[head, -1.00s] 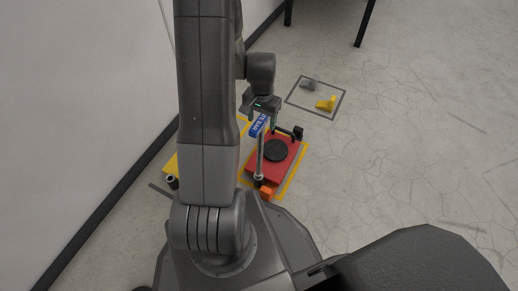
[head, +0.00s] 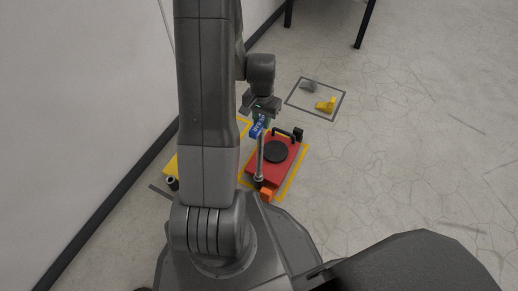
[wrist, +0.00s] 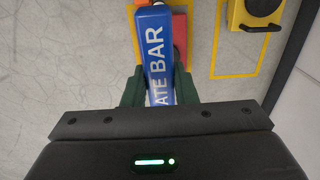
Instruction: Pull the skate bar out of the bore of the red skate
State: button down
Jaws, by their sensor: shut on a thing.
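The skate bar is a grey rod (head: 261,158) with a blue label (head: 257,127). It stands nearly upright over the near left part of the red skate (head: 284,172). Its lower end is at a dark collar by the skate's near edge; I cannot tell how deep it sits in the bore. My gripper (head: 262,117) is shut on the bar's upper part. In the wrist view its green fingers (wrist: 158,88) flank the blue label (wrist: 155,45), which reads "ATE BAR". Part of the red skate (wrist: 180,40) shows behind the bar.
A yellow skate (wrist: 257,12) stands beside the red one, near the wall, mostly hidden by my arm in the head view. An orange block (head: 267,194) is at the red skate's near edge. A grey-outlined square (head: 325,92) holds a yellow piece (head: 326,104). Floor at right is clear.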

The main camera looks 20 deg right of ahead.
notch_tip(320, 180, up, 10)
jog(key=p, duration=0.7)
jog(key=shift+r+p, duration=0.2)
jog(key=shift+p, duration=0.15)
dwell(1.4)
